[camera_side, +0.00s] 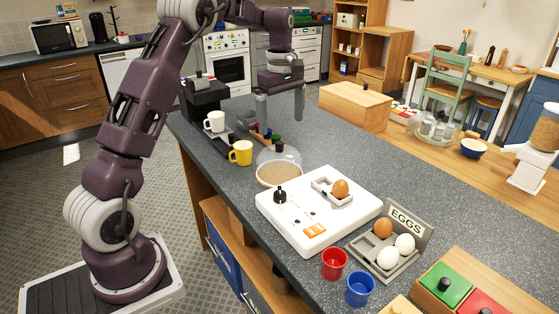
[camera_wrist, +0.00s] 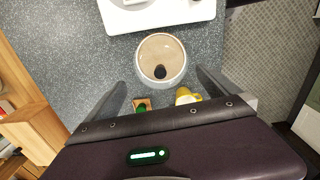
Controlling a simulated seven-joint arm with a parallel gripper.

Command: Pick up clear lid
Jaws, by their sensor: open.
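The clear lid (camera_side: 278,160) is a see-through dome over a round tan disc on the grey counter, beside the white egg-cooker base (camera_side: 300,240). In the wrist view the clear lid (camera_wrist: 143,60) appears from above as a pale ring around tan, with a dark knob near its lower edge. My gripper (camera_side: 283,112) is open and empty, pointing down above the lid and somewhat beyond it. In the wrist view my gripper (camera_wrist: 162,82) has one finger on each side of the view, with the lid ahead between them and not touched.
A yellow mug (camera_side: 240,153), a white mug (camera_side: 214,122) and a black machine (camera_side: 204,100) stand left of the lid. Small coloured pieces stand behind it. An egg tray (camera_side: 402,262), red cup (camera_side: 334,264) and blue cup (camera_side: 360,289) are at the front right.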

